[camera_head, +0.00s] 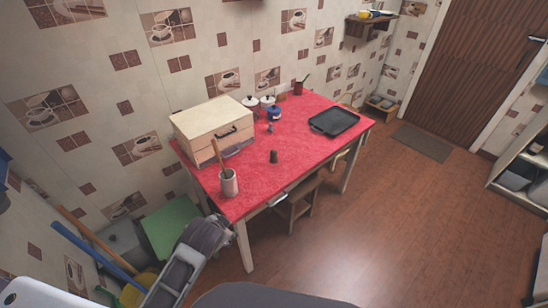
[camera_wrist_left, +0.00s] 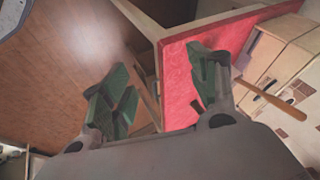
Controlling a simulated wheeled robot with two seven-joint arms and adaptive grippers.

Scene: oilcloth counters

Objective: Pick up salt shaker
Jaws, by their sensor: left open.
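A small dark brown cylinder (camera_head: 273,157) stands upright on the red tabletop (camera_head: 300,125), near the middle of its front half. A smaller grey-blue piece (camera_head: 270,128) stands farther back. I cannot tell for certain which of the two is the salt shaker. My left gripper (camera_head: 212,229) is low at the table's front left corner, apart from both. In the left wrist view its green-padded fingers (camera_wrist_left: 160,82) are spread, with nothing held between them. The red tabletop also shows there (camera_wrist_left: 235,35). My right gripper is not in view.
A grey crock (camera_head: 229,185) with a wooden handle stands near the table's left corner. A wooden box (camera_head: 210,128) is behind it. Lidded white jars (camera_head: 250,103) and a blue pot (camera_head: 274,113) stand at the back. A black tray (camera_head: 334,122) lies at the right. A stool (camera_head: 297,203) is underneath.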

